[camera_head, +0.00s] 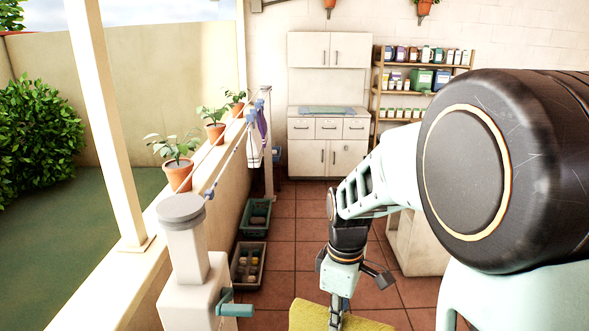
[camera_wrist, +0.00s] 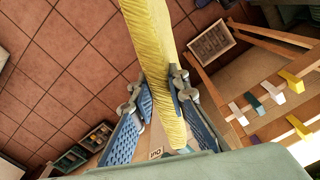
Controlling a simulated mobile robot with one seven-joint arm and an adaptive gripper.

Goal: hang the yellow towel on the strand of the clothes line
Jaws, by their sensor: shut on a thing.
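The yellow towel (camera_head: 330,318) hangs from my gripper (camera_head: 338,308) at the bottom of the head view. In the wrist view the towel (camera_wrist: 150,40) runs as a long folded strip between the blue-padded fingers of my gripper (camera_wrist: 163,95), which are shut on it. The clothes line strand (camera_head: 229,155) stretches from the near grey-capped post (camera_head: 188,250) to the far post (camera_head: 267,150). It is left of and beyond my gripper, and the towel is apart from it. The towel's lower end is cut off in the head view.
Purple (camera_head: 262,122) and white (camera_head: 253,150) items hang at the line's far end. Potted plants (camera_head: 179,174) stand on the ledge. Crates (camera_head: 260,257) sit on the floor below the line. A wooden rack with coloured pegs (camera_wrist: 273,90) shows in the wrist view. Tiled floor between is clear.

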